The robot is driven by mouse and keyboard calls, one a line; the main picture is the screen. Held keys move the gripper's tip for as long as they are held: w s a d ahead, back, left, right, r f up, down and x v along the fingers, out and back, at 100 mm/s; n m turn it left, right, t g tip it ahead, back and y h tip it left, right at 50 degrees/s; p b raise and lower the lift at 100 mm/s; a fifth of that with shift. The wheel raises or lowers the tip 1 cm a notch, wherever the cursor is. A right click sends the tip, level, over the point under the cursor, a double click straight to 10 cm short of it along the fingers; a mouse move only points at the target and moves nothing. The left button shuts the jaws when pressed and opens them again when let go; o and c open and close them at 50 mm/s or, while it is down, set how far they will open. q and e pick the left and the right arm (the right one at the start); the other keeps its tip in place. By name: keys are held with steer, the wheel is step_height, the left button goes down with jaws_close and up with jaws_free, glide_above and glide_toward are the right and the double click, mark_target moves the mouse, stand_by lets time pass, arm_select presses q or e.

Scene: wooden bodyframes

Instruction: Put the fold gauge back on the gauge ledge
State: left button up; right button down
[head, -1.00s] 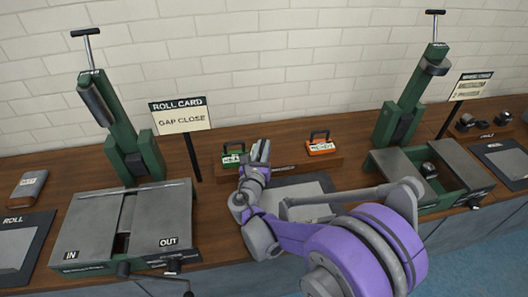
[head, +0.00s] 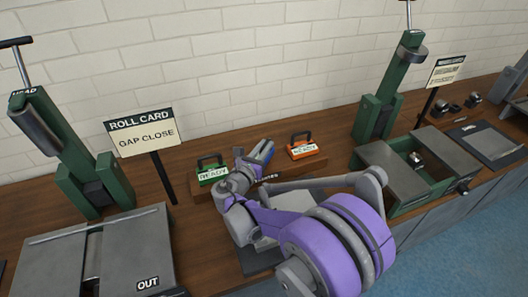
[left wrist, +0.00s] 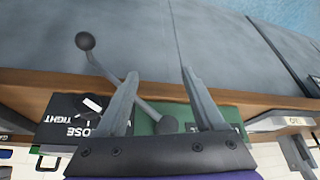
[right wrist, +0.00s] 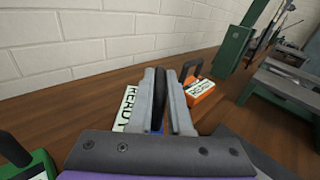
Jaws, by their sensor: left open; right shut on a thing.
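My right gripper (head: 262,152) is over the wooden gauge ledge (head: 312,167), between a green gauge (head: 213,172) and an orange gauge (head: 303,150). In the right wrist view my right gripper (right wrist: 160,72) is shut on the black handle of a blue gauge (right wrist: 156,129) with a white READY label. I take this as the fold gauge; no name is readable on it. The arm hides it mostly in the head view, and I cannot tell whether its base touches the ledge. My left gripper (left wrist: 160,73) is open and empty, seen only in the left wrist view.
The ROLL CARD sign (head: 143,138) stands left of the ledge. Green-framed machines stand on either side of it, the right one with an open tray (head: 425,172). A ball-ended crank (left wrist: 86,41) is close by my left fingers.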

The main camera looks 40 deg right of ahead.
steer(key=shift+f, duration=0.85)
steer(key=c, duration=0.8)
jaws_free()
steer(key=shift+c, duration=0.2)
steer(key=shift+r, duration=0.1)
steer(key=v, duration=1.2)
